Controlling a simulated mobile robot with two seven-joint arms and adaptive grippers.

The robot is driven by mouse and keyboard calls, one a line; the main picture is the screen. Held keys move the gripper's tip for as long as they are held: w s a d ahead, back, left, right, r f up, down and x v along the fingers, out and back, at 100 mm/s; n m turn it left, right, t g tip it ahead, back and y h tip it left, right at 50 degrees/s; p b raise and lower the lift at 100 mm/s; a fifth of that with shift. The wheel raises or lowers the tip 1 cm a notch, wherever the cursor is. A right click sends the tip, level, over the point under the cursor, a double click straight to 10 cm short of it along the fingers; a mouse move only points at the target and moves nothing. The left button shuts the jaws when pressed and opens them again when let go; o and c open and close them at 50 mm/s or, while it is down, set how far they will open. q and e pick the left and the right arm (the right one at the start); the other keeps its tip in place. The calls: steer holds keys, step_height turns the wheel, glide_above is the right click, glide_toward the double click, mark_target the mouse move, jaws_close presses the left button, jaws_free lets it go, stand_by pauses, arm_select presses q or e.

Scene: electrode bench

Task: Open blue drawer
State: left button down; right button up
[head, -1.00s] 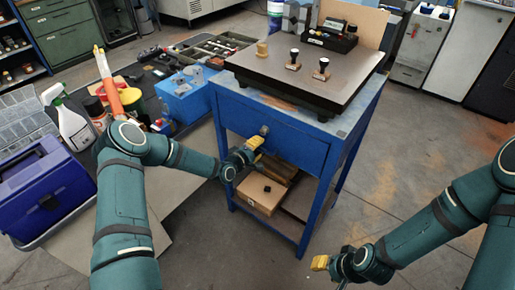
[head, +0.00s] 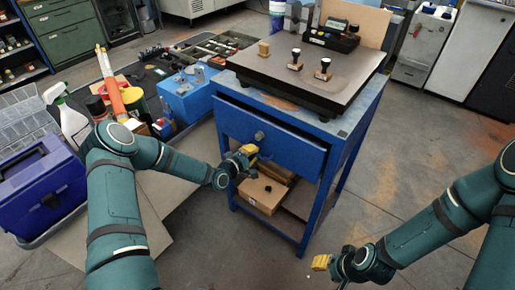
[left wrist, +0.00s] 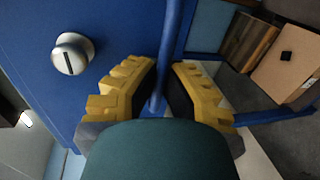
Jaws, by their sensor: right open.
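The blue drawer (head: 285,145) sits under the top of the blue bench and stands slightly out, with a dark gap along its top edge. Its round silver knob (head: 259,136) is on the drawer front and also shows in the left wrist view (left wrist: 72,54). My left gripper (head: 246,151) is just below the knob. In the left wrist view its yellow fingers (left wrist: 166,68) close on either side of the drawer front's lower edge, apart from the knob; exact contact is hard to see. My right gripper (head: 322,262) is open and empty, low in front of the bench.
A dark plate (head: 290,85) with stamps stands on the bench top (head: 350,120). A cardboard box (head: 262,196) lies on the lower shelf. A blue toolbox (head: 40,190) and spray bottle (head: 70,122) are at left. The floor to the right is clear.

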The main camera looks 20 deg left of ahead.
arm_select(q)
steer(key=f+v, duration=0.2)
steer(key=v, duration=0.8)
steer(key=s+f+v, duration=0.1)
steer(key=f+v, duration=0.1)
steer(key=v, duration=0.8)
steer(key=shift+a+p, duration=0.15)
steer(key=shift+p, duration=0.2)
steer(key=shift+f, duration=0.1)
steer(key=c, duration=1)
jaws_free()
steer(key=shift+c, duration=0.2)
steer(key=v, duration=1.2)
steer(key=shift+s, duration=0.1)
